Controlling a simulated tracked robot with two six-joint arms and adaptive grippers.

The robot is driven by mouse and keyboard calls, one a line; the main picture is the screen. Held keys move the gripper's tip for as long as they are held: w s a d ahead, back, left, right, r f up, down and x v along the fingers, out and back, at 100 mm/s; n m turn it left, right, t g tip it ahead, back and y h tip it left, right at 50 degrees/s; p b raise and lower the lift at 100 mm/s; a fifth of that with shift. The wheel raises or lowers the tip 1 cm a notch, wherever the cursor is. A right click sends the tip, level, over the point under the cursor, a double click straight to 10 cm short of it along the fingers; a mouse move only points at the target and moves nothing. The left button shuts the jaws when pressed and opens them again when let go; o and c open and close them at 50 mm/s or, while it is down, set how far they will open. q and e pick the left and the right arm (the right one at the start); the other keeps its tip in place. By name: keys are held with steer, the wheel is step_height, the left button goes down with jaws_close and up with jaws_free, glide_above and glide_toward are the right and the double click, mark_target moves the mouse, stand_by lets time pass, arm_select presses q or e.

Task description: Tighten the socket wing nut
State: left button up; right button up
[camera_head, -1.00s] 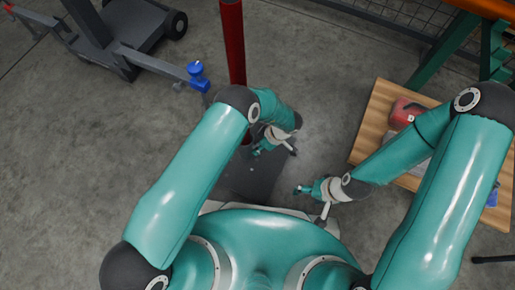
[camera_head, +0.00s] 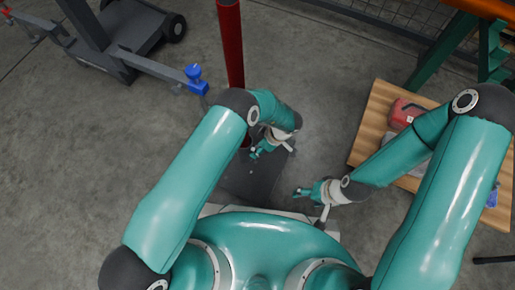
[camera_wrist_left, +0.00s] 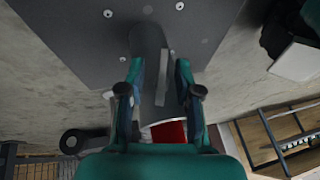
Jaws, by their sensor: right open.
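A blue knob-like part (camera_head: 194,74) sits at the end of a grey arm of the wheeled stand in the head view; a small red part (camera_head: 5,6) is at the far left. I cannot tell whether either is the socket wing nut. My left gripper (camera_head: 257,152) is low near the foot of the red post (camera_head: 231,45), away from the blue part. In the left wrist view its two fingers (camera_wrist_left: 159,85) are apart, with nothing clearly held between them. My right gripper (camera_head: 299,192) is open and empty, low in front of my body.
The grey wheeled stand (camera_head: 112,42) is at the upper left. A wooden-topped table (camera_head: 371,128) with a red object (camera_head: 405,112) stands at right, partly behind my right arm. A wire fence (camera_head: 395,22) runs along the back. Concrete floor is free at left.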

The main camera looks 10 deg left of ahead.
arm_select(q)
steer(key=v, duration=1.1)
steer(key=shift+r, duration=0.4)
steer(key=shift+d, duration=0.15)
